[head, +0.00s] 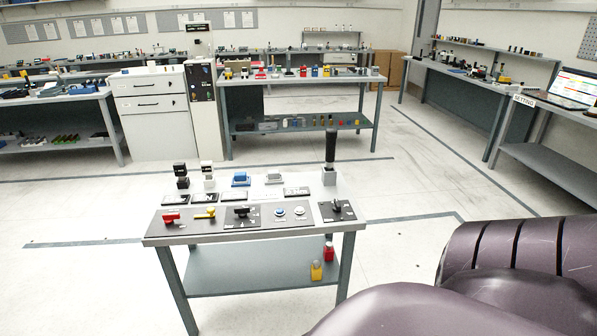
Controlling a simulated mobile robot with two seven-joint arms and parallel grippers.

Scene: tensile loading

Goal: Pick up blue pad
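A small blue block-like item (240,178), which looks like the blue pad, sits at the back middle of the small grey table (187,241) in front of me. A flat light tag lies just in front of it. Neither of my grippers is in view, so I cannot see what they hold.
The near table also carries black-and-white stands (208,176), a black upright handle (330,148), a red switch (170,217) and a yellow switch (205,213). A yellow item (316,270) is on its lower shelf. Workbenches (300,79) stand behind; open floor (420,185) lies to the right.

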